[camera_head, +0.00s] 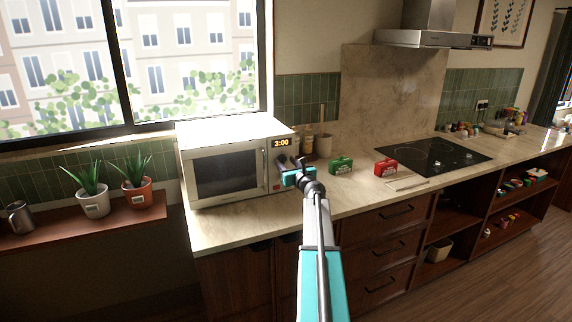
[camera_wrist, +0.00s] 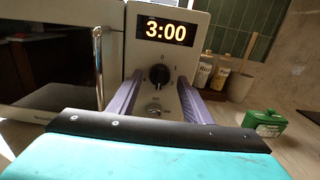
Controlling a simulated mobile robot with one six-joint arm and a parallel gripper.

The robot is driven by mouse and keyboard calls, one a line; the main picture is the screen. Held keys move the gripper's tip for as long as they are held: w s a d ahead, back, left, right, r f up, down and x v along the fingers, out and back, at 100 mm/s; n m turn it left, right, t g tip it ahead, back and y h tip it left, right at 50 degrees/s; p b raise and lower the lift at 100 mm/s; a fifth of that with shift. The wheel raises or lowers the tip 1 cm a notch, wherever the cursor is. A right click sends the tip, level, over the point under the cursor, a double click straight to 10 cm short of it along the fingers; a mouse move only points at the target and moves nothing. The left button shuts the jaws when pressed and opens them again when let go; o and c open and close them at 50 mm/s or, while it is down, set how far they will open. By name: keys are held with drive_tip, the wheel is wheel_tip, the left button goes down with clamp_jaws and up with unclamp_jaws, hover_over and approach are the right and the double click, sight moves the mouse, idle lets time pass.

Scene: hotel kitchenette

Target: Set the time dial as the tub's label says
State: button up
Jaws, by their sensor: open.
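The microwave (camera_head: 225,170) stands on the counter, door shut, its display (camera_wrist: 165,31) reading 3:00. Below the display is a black dial (camera_wrist: 159,78), with a 0 above it and another mark at its upper right. A second, lighter knob (camera_wrist: 155,110) sits lower. My gripper (camera_wrist: 159,84) is open in front of the panel, its purple fingers on either side of the dial; I cannot tell whether they touch it. The gripper also shows in the head view (camera_head: 293,166), covering the dial there. A green tub (camera_head: 340,165) stands right of the microwave; its label is too small to read.
A red tub (camera_head: 386,167) stands beside the black cooktop (camera_head: 433,156). Bottles (camera_head: 308,138) and a utensil crock (camera_head: 323,146) stand behind my gripper. The microwave's door handle (camera_wrist: 98,68) is close to the left finger. Potted plants (camera_head: 95,203) are on the left shelf.

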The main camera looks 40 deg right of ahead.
drive_tip(key=b+v, duration=0.2)
drive_tip(key=v, duration=1.1)
drive_tip(key=shift+s+b, duration=0.25)
drive_tip(key=shift+b, duration=0.15)
drive_tip(key=shift+f, duration=0.1)
idle(0.4)
